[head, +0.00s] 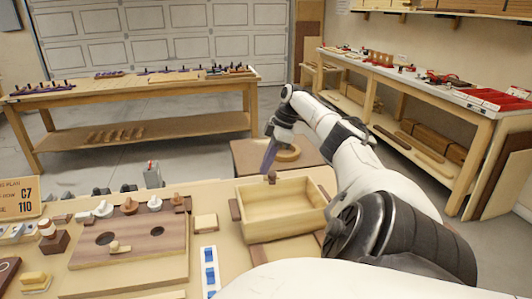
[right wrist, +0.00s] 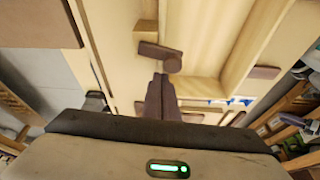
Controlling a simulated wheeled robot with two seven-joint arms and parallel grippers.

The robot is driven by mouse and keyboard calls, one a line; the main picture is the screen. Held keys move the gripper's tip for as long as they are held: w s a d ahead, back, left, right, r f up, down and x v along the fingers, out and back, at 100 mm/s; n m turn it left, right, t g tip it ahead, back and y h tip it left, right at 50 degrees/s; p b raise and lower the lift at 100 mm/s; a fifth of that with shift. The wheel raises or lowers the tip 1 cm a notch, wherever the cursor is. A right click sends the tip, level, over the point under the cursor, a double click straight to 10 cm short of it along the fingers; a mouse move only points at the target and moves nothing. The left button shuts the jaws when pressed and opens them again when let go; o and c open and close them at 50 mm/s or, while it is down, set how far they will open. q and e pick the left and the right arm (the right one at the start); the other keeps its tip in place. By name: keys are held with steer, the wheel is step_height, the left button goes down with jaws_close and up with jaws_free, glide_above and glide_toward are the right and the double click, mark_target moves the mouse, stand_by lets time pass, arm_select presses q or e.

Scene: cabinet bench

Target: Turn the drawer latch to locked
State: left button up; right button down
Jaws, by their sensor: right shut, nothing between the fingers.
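The drawer (head: 262,233) is an open pale wooden box on the bench in the head view. A small dark brown latch (head: 272,175) stands at its far wall. In the right wrist view the latch (right wrist: 157,51) shows as a slanted dark bar with a round piece at one end. My right gripper (head: 267,162) is shut and empty, its dark fingers pointing down just beyond the far wall. In the right wrist view my fingertips (right wrist: 159,76) are right beside the latch; I cannot tell whether they touch it. My left gripper is not in view.
A brown board (head: 135,240) with holes and knobs lies left of the drawer. A strip with blue pieces (head: 209,270) lies at its near left. A round wooden piece (head: 288,153) sits on a brown surface beyond the gripper.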

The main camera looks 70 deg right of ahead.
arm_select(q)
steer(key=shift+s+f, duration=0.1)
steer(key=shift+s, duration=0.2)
arm_select(e)
steer(key=shift+r, duration=0.1)
steer(key=shift+w+a+r+p, duration=0.2)
steer(key=shift+w+a+p, duration=0.1)
steer(key=shift+w+p, duration=0.15)
steer(key=shift+w+a+r+p, duration=0.15)
steer(key=shift+w+a+p, duration=0.15)
steer(key=shift+w+p, duration=0.15)
steer(key=shift+w+a+f+b, duration=0.15)
steer(key=shift+w+a+b, duration=0.2)
steer(key=shift+w, duration=0.35)
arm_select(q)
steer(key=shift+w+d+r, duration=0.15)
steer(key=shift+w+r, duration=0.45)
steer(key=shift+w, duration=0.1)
arm_select(e)
steer(key=v, duration=1)
